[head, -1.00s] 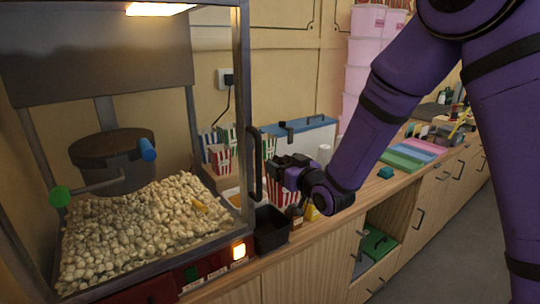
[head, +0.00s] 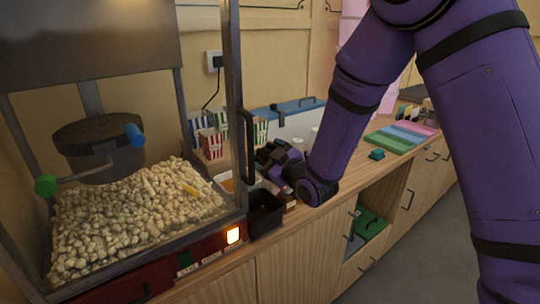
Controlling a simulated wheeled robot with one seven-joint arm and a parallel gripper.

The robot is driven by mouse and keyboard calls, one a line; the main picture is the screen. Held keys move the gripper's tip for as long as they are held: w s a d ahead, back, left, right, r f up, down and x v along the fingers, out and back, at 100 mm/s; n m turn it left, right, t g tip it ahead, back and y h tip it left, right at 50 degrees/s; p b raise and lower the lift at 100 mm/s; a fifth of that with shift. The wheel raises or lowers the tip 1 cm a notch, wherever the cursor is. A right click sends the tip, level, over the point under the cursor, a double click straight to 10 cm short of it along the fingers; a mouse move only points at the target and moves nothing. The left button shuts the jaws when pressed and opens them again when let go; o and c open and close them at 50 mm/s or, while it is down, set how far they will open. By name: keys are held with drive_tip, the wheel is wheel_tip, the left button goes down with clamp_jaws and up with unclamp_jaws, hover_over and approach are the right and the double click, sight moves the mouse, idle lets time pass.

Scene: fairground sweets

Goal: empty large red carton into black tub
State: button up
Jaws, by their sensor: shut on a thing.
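My gripper (head: 268,158) is over the counter, just behind the black tub (head: 265,222) and above its level. Its fingers are dark and small in view. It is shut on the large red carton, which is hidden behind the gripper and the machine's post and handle. The black tub stands on the counter beside the popcorn machine, open at the top. Its inside looks dark, and I cannot make out any contents.
The popcorn machine (head: 150,262) with heaped popcorn (head: 130,215) fills the left. Striped cartons (head: 210,144) stand behind its post. Coloured trays (head: 385,143) and a teal block (head: 376,154) lie farther right.

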drive_tip(key=shift+s+a+n, duration=0.1)
drive_tip(key=shift+n, duration=0.6)
drive_tip(key=n, duration=0.1)
drive_tip(key=f+n, duration=0.2)
drive_tip(key=shift+s+a, duration=0.3)
drive_tip(key=shift+a, duration=0.1)
drive_tip(key=s+a+f+n, duration=0.2)
drive_tip(key=f+n, duration=0.4)
drive_tip(key=n, duration=0.7)
drive_tip(key=shift+a+f, duration=0.3)
drive_tip(key=shift+a, duration=0.25)
